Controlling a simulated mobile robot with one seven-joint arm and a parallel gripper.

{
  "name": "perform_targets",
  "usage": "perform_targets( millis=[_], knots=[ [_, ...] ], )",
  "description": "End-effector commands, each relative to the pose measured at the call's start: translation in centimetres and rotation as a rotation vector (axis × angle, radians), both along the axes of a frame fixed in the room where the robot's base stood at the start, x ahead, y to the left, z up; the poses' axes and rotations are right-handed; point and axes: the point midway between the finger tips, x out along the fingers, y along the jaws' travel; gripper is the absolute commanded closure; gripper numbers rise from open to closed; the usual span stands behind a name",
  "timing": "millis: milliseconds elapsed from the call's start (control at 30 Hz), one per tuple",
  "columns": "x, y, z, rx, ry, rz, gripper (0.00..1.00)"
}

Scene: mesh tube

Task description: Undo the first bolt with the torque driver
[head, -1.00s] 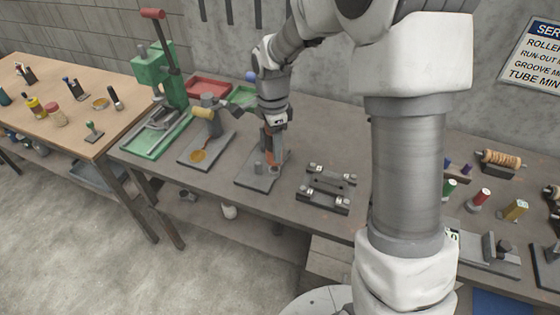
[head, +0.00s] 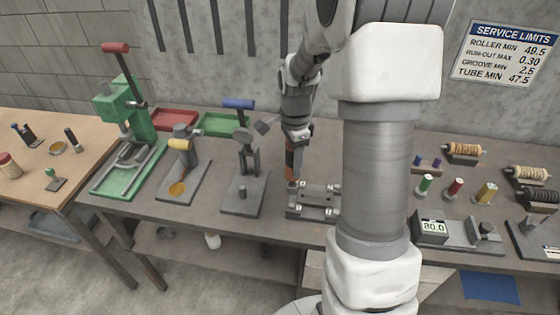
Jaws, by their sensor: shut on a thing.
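My gripper (head: 296,136) is shut on the torque driver (head: 290,160), which has an orange-brown grip and hangs down nearly upright. The driver's lower end is at the back left corner of a dark grey clamp block (head: 318,201) on the bench. I cannot tell whether its tip touches a bolt there. The block has light bolt heads or pads at its corners, such as a front left one (head: 302,212) and a front right one (head: 331,213). The corner under the driver is partly hidden by it.
A stand with a blue handle (head: 238,104) is just left of my gripper. A yellow-handled press (head: 180,145) and a green press (head: 126,110) are further left. My arm covers the bench right of the block. A gauge reading 80.0 (head: 432,228) and coloured plugs lie beyond it.

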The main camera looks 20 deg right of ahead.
Motion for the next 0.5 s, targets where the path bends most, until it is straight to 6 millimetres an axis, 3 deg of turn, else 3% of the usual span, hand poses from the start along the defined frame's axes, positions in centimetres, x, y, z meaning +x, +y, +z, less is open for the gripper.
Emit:
perform_targets(
  millis=[500],
  knots=[
    [0.0, -0.1, -3.3, 0.000, -0.001, 0.000, 1.00]
  ],
)
